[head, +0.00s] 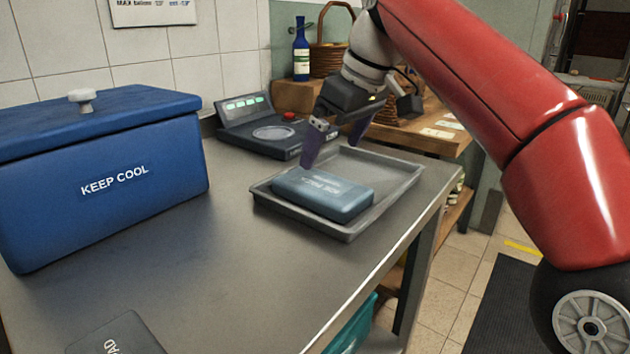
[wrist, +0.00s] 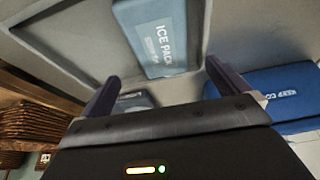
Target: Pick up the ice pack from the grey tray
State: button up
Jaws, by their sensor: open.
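The ice pack (head: 322,193) is a blue-grey block lying flat in the grey tray (head: 400,187) on the steel counter. In the wrist view the ice pack (wrist: 161,38) shows at the top, ahead of the fingers, with its lettering visible. The grey tray (wrist: 85,35) fills much of that view around it. My gripper (head: 335,150) is open and empty, above the tray's back part and behind the ice pack in the head view. Its two dark purple fingers also show in the wrist view (wrist: 160,88), apart from the pack.
A blue lidded box marked KEEP COOL (head: 100,180) stands on the counter's left. A scale (head: 270,133) stands behind the tray. A blue bottle (head: 301,50) and baskets (head: 332,55) sit on a wooden bench. A dark pad (head: 115,338) lies at the front; the counter's middle is clear.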

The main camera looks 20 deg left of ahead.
aim_at(322, 183)
jog(key=b+x, duration=0.1)
jog(key=x, duration=0.2)
jog(key=b+x, duration=0.1)
jog(key=x, duration=0.3)
jog(key=shift+s+d+f, duration=0.2)
jog(key=shift+f, duration=0.05)
jog(key=shift+r, duration=0.1)
jog(key=c, duration=1.2)
